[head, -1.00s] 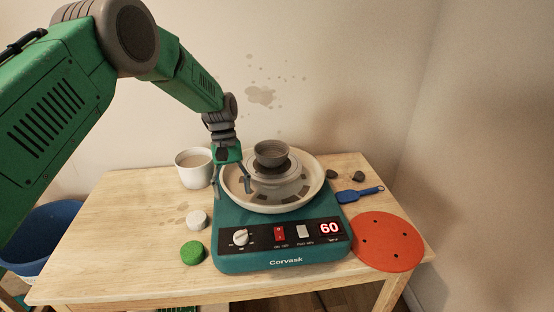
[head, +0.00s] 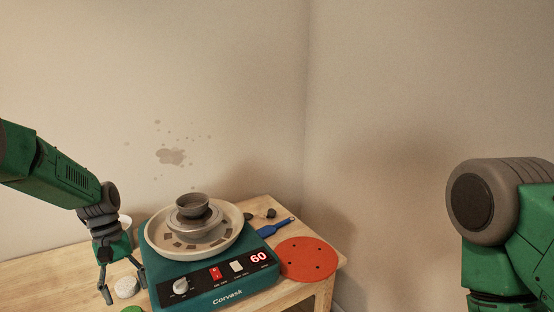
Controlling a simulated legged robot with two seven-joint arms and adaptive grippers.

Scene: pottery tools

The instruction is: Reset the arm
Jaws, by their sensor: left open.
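My left gripper (head: 124,287) is open and empty. It points down at the left side of the pottery wheel (head: 217,291), near a white round piece (head: 126,287). A small grey bowl (head: 192,207) sits upright on the wheel head inside the cream splash pan (head: 238,218). My right arm shows at the right edge of the head view, but its gripper is out of frame.
The wheel's display reads 60. A red-orange disc with holes (head: 307,259) lies on the wooden table (head: 262,207) at right. A blue tool (head: 275,228) and dark lumps (head: 271,213) lie behind it. A white cup (head: 125,222) is partly hidden behind my left arm. A green round piece (head: 132,309) is cut off below.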

